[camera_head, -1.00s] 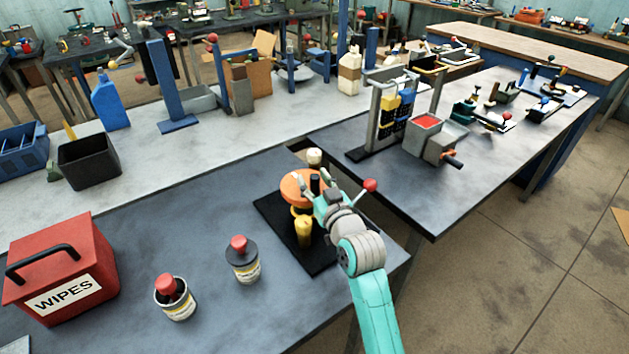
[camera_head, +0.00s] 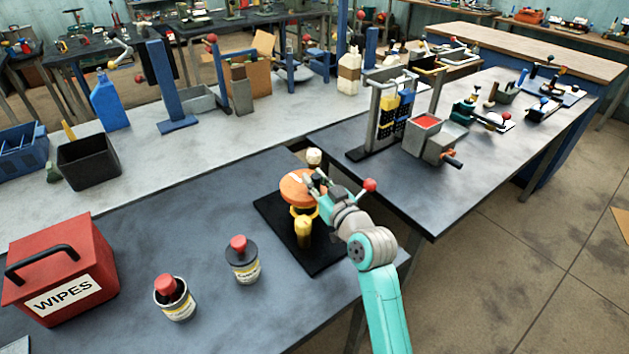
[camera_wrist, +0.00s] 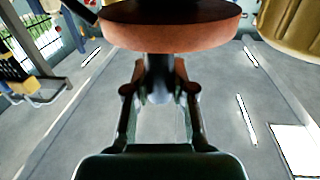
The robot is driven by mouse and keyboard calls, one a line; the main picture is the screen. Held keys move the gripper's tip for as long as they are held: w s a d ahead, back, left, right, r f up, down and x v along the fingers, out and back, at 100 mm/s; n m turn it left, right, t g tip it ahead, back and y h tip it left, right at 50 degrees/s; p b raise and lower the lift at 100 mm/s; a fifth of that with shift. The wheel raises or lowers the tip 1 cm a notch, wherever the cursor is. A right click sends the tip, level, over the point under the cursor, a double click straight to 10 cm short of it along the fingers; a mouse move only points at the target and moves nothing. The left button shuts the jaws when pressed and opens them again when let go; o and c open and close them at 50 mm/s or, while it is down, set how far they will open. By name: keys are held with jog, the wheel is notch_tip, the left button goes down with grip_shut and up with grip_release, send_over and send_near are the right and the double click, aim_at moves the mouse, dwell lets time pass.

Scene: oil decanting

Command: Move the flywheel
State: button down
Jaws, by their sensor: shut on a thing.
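The flywheel (camera_head: 296,189) is an orange disc on a yellow stand (camera_head: 303,229) on a black base plate (camera_head: 268,216). It lies about level and also shows across the top of the wrist view (camera_wrist: 165,36). My gripper (camera_head: 317,183) is at the disc's right side. In the wrist view my gripper (camera_wrist: 158,82) is shut on a dark upright handle (camera_wrist: 157,66) next to the orange rim. The handle's far end and its joint to the disc are hidden.
Two small cans with red tops, the nearer (camera_head: 174,298) and the farther (camera_head: 242,261), stand left of the stand. A red wipes box (camera_head: 62,270) is at the far left. A second bench (camera_head: 475,185) lies to the right, across a gap.

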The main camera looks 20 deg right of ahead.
jog(key=n+g+y, duration=0.1)
jog(key=n+y, duration=0.1)
jog(key=w+d+n+g+y, duration=0.1)
jog(key=y, duration=0.2)
jog(key=n+g+y, duration=0.1)
jog(key=n+y, duration=0.1)
jog(key=shift+w+d+n+g+y, duration=0.2)
jog(key=shift+d+n+g+y, duration=0.1)
jog(key=shift+d+y, duration=0.1)
jog(key=shift+w+d+n+g+y, duration=0.1)
jog(key=shift+w+n+g+y, duration=0.1)
jog(key=shift+n+g+y, duration=0.6)
jog(key=shift+w+d+n+g+y, duration=0.1)
jog(key=shift+w+n+g+y, duration=0.15)
jog(key=shift+n+g+y, duration=0.5)
jog(key=shift+w+d+n+g+y, duration=0.1)
jog(key=shift+w+n+g+y, duration=0.1)
jog(key=shift+n+g+y, duration=0.6)
jog(key=shift+g, duration=0.25)
jog(key=c, duration=1)
grip_release()
jog(key=shift+a, duration=0.1)
jog(key=shift+o, duration=0.2)
jog(key=v, duration=1.2)
